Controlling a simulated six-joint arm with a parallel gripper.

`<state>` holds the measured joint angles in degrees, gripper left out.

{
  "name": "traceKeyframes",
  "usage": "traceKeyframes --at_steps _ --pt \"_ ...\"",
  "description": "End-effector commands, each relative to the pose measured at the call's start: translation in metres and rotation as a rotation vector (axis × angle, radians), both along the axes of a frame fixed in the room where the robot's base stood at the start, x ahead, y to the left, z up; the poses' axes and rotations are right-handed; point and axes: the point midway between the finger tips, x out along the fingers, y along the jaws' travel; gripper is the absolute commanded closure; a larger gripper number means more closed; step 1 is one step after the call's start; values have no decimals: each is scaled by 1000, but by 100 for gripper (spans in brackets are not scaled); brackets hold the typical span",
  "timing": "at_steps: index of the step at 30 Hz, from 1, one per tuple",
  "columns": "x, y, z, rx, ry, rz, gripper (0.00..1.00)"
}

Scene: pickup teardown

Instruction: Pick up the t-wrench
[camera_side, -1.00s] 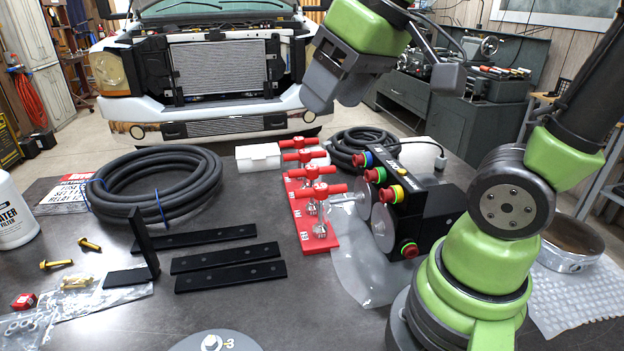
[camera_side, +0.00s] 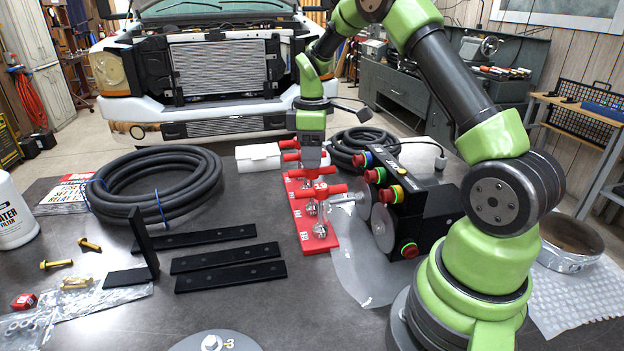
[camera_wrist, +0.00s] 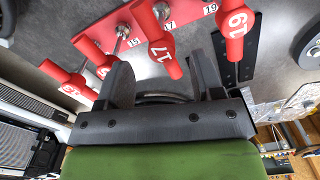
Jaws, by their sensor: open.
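Several red-handled t-wrenches stand in a row on a red holder (camera_side: 321,240) on the table. In the side view, the nearest t-wrench (camera_side: 325,190) is fully clear of the gripper. My gripper (camera_side: 311,160) points down over the middle of the row and partly hides the handles behind it. In the wrist view, my gripper (camera_wrist: 162,64) has its two fingers apart, with the t-wrench marked 17 (camera_wrist: 157,42) showing between and ahead of them. The t-wrench marked 19 (camera_wrist: 234,30) is at right, the one marked 15 (camera_wrist: 107,66) at left. Whether any finger touches a handle, I cannot tell.
A black box with coloured buttons (camera_side: 428,205) stands right of the holder. A coiled black hose (camera_side: 150,185) and flat black bars (camera_side: 230,277) lie to the left. A white box (camera_side: 258,157) and coiled cable (camera_side: 362,145) sit behind.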

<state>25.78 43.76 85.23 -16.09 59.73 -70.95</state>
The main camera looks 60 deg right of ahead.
Motion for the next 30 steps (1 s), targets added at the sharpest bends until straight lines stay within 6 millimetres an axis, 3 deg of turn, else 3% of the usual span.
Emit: traceKeyframes --at_steps 15,24,25,30 --pt "0 3 -63 3 1 -1 39" --pt "0 3 -70 1 -3 -2 39" --pt "0 3 -70 1 -3 -2 42" --pt "0 3 -69 1 -3 -2 81"
